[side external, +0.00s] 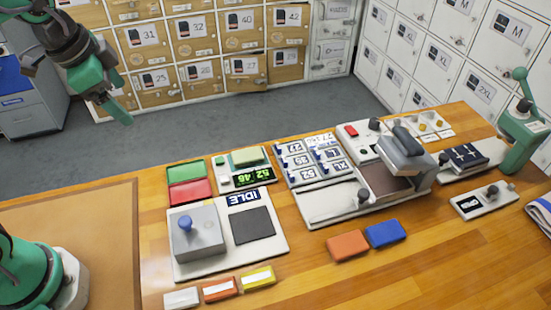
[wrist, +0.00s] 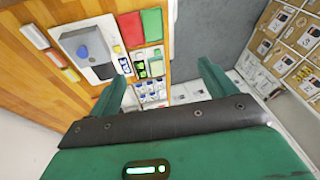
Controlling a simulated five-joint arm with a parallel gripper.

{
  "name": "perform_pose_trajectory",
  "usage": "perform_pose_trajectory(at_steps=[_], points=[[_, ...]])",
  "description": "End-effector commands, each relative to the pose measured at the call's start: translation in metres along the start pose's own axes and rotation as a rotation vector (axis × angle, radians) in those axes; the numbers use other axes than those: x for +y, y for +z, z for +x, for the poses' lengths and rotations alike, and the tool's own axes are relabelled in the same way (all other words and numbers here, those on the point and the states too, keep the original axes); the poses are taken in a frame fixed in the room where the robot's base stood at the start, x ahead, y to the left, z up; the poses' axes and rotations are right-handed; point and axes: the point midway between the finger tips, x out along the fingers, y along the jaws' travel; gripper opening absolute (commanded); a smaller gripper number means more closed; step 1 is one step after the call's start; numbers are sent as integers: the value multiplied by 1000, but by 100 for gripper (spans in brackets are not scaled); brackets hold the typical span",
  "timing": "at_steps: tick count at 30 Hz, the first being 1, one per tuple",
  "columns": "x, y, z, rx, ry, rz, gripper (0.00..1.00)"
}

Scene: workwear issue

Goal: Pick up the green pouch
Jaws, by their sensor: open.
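A pale green block-like pouch (side external: 247,156) lies on a small device with a green-lit number display, at the back of the bench in the side external view. In the wrist view that device (wrist: 148,63) is small and the pouch on it is hard to make out. A flat darker green panel (side external: 186,171) lies left of it, above a red panel (side external: 188,191). My gripper (side external: 113,101) is raised high at the upper left, well away from the pouch. In the wrist view its fingers (wrist: 160,85) stand wide apart with nothing held between them.
An orange pouch (side external: 347,245) and a blue pouch (side external: 385,234) lie at the front of the bench. A grey box with a blue knob (side external: 197,236) stands on a white board. A press-like machine (side external: 403,155) stands to the right. Number tiles (side external: 309,160) lie between. Lockers line the walls.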

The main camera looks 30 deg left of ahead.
Motion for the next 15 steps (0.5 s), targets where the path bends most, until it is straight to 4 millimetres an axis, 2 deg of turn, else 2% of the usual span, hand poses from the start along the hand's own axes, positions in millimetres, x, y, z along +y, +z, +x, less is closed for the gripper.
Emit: perform_pose_trajectory(at_steps=[8,15], points=[[-10,-48,32,-50,67,359,84],[-12,-87,67,-75,130,667,84]])
